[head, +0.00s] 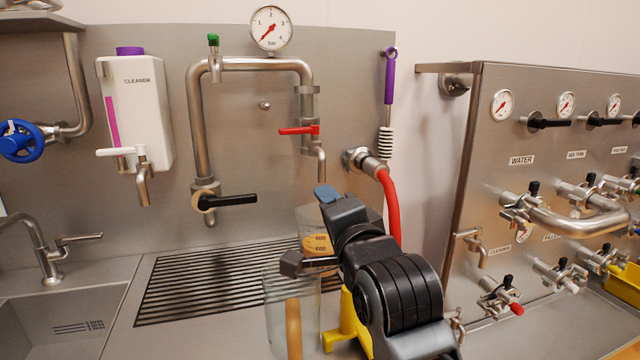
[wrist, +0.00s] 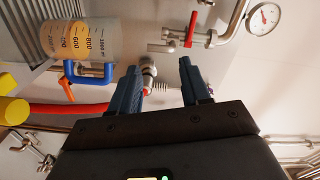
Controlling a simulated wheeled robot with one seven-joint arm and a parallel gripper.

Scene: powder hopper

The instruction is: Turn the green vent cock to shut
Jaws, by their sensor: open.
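The green vent cock (head: 213,40) sits at the top left corner of the bent steel pipe (head: 199,110) on the back panel. Its small green handle stands up above a short metal stem. My gripper (head: 326,193) is in the lower middle of the head view, well below and to the right of the cock. One blue finger shows there; the rest is hidden by my arm. In the wrist view my gripper (wrist: 160,78) has both blue fingers apart with nothing between them. The green cock is not seen in the wrist view.
A pressure gauge (head: 271,28) and a red lever (head: 299,130) are on the same pipe. A black-handled valve (head: 228,201) is at its foot. A white cleaner bottle (head: 140,110) hangs left. A red hose (head: 391,200) hangs right.

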